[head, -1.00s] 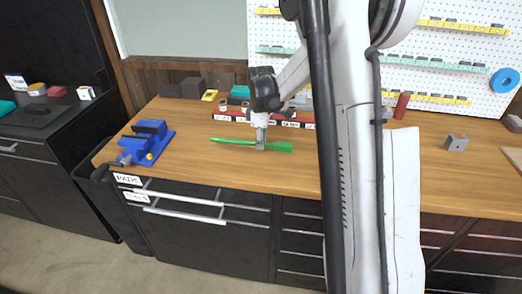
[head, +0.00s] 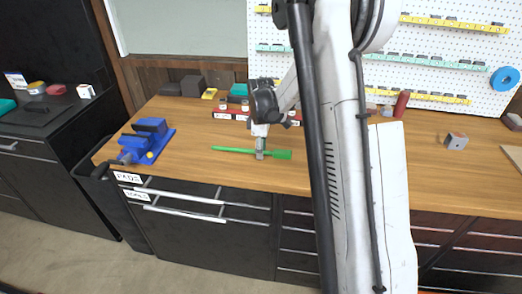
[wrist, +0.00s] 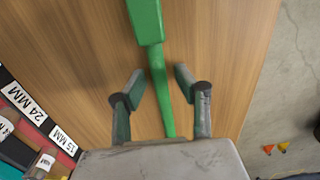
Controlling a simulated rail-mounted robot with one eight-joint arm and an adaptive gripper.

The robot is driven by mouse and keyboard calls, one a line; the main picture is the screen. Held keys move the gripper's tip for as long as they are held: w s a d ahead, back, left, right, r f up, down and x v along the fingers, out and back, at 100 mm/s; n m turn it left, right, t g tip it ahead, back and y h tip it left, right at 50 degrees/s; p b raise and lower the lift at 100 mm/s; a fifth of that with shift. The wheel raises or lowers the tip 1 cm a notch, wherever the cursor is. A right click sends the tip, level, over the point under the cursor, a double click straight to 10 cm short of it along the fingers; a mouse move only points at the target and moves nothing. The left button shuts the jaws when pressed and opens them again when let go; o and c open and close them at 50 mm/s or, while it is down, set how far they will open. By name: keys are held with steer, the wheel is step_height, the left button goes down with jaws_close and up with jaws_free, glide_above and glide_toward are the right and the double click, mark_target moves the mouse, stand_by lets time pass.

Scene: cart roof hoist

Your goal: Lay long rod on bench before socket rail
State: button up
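The long rod (head: 236,151) is green, with a thicker block at its right end. It appears to lie on the wooden bench (head: 190,140), in front of the red socket rail (head: 222,121) and roughly along it. My gripper (head: 260,155) is down at the rod. In the wrist view, the rod (wrist: 159,90) runs between the two spread fingers (wrist: 160,82), with a gap on each side. The socket rail (wrist: 38,115) shows its white size labels at the left. My arm hides the rail's right part in the head view.
A blue vise (head: 146,140) stands on the bench to the left. Dark blocks (head: 193,86) stand at the back. A red cylinder (head: 401,104) and a grey block (head: 455,141) are on the right. The bench between vise and rod is clear.

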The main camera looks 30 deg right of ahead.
steer(key=shift+r, duration=0.15)
step_height(320, 180, up, 11)
steer(key=s+a+r+m+t, duration=0.2)
steer(key=s+a+r, duration=0.4)
steer(key=r, duration=0.1)
steer(key=s+a+m+t, duration=0.1)
steer(key=s+a+m, duration=0.1)
steer(key=s+a, duration=0.2)
steer(key=s+a+r+m+t, duration=0.1)
steer(key=s+a+m+t, duration=0.1)
steer(key=s, duration=0.8)
steer(key=s+a+m+t, duration=0.2)
steer(key=s+a+m, duration=0.2)
steer(key=s+a, duration=0.2)
steer(key=shift+s+a+r, duration=0.15)
steer(key=shift+s+a, duration=0.2)
steer(key=shift+s, duration=0.65)
